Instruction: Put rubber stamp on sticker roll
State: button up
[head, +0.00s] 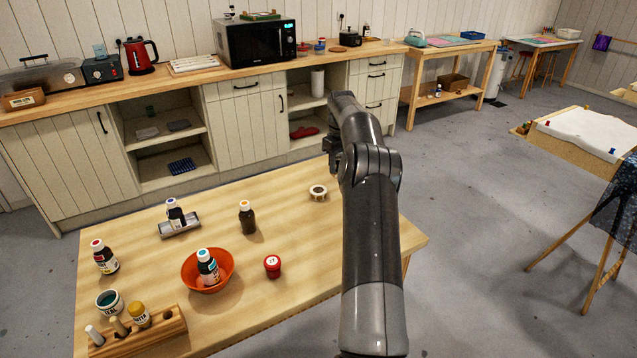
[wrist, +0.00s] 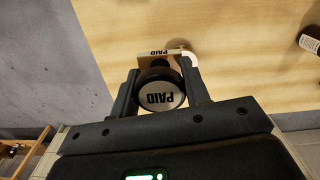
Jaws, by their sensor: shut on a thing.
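A rubber stamp with a round black handle marked PAID (wrist: 163,97) sits between the two fingers of my gripper (wrist: 161,78) in the wrist view. My gripper is shut on it. Its flat tan base, also marked PAID, points away from the wrist camera. The sticker roll (head: 318,192), a small pale ring with a dark pattern, lies on the near table in the head view. In the wrist view, a pale curved edge (wrist: 190,59) shows behind the stamp and looks like the roll, mostly hidden. I cannot tell whether they touch. In the head view my arm hides the stamp.
The table's right side is mostly clear.

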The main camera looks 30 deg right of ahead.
jog(key=w+a+f, duration=0.1)
jog(key=w, duration=0.1)
jog(key=w+a+f, duration=0.1)
jog(key=w+f, duration=0.1)
jog(key=w+a+f, duration=0.1)
jog(key=w+a, duration=0.1)
jog(key=shift+a+f, duration=0.1)
jog(key=shift+f, duration=2.1)
jog(key=shift+f, duration=0.15)
jog(key=o, duration=1)
